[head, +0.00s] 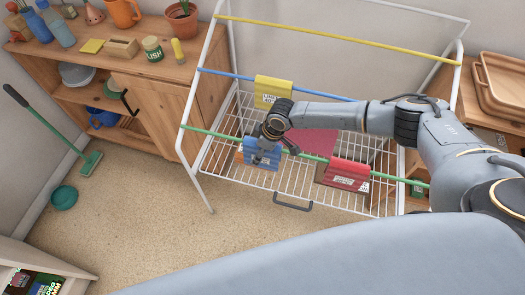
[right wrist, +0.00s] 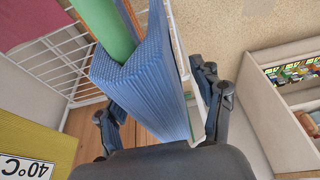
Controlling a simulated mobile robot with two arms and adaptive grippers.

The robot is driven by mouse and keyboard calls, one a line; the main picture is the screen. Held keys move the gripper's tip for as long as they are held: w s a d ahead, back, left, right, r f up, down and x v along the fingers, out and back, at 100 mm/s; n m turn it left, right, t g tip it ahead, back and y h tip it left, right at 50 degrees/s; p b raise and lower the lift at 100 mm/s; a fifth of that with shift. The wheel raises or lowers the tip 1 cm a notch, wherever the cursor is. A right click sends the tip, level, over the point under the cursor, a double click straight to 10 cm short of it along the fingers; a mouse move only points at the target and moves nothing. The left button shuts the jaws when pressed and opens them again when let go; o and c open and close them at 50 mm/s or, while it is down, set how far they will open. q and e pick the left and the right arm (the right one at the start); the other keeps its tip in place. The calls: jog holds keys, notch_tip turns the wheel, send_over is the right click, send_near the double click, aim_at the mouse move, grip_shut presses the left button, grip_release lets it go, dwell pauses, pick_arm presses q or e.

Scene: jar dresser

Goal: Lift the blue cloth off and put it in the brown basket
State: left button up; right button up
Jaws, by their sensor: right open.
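The blue cloth (head: 249,153) hangs folded over the green front bar of the white drying rack, left of the bar's middle. My right gripper (head: 267,152) is at the cloth from above. In the right wrist view the ribbed blue cloth (right wrist: 145,90) lies between the two open fingers of the gripper (right wrist: 158,100), with the green bar (right wrist: 104,28) running into its fold. The cloth still rests over the bar. I cannot pick out a brown basket with certainty; tan tray-like containers (head: 500,85) stand on the wooden unit at the right. My left gripper is out of view.
A red cloth (head: 348,174) hangs further right on the green bar (head: 311,156). A yellow cloth (head: 272,90) hangs on the blue bar (head: 225,73) behind. A wire shelf lies below. A wooden dresser (head: 138,80) stands left; the carpet in front is mostly clear.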

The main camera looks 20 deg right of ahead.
jog(key=c, duration=1.2)
jog(key=shift+c, duration=0.3)
jog(key=shift+r, duration=0.1)
notch_tip(320, 180, up, 18)
jog(key=shift+r, duration=0.15)
